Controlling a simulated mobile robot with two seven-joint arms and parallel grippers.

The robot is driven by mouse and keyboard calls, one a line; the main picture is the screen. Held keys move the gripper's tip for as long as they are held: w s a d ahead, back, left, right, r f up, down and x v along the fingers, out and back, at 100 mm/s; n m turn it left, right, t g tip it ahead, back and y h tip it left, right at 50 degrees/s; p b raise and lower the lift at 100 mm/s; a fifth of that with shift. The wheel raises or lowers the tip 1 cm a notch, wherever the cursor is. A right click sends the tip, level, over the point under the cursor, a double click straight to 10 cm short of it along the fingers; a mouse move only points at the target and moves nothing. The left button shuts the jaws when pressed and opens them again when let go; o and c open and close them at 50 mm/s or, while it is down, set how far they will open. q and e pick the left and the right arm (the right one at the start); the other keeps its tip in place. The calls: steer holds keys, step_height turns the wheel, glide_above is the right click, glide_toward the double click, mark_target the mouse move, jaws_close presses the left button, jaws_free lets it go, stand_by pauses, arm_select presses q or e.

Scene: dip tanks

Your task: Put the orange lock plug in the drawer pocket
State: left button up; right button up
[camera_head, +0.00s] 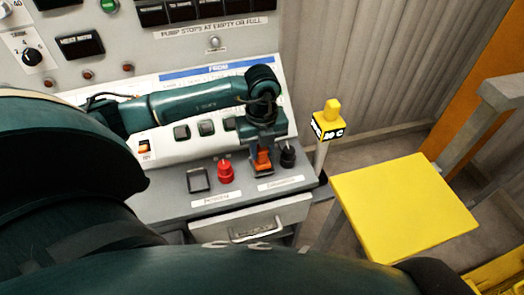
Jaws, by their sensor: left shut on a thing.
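My left gripper (262,172) points down over the ledge of the control panel. It is shut on the orange lock plug (262,158), which shows between its fingers. Whether the plug's lower end touches the ledge I cannot tell. A red plug (226,173) stands to the left of the gripper and a black plug (288,156) stands close to its right. The drawer (282,218), with a pale front and a metal handle (257,232), is below the ledge. No pocket inside it is visible. My right gripper is not in view.
A square dark-rimmed fitting (198,180) is left of the red plug. The sloping panel (185,150) with several switches rises behind. A yellow-topped post (328,120) and a yellow stool-like surface (405,198) stand to the right. My own dark green body parts cover the lower left.

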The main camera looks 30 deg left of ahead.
arm_select(q)
steer(key=shift+f, duration=0.75)
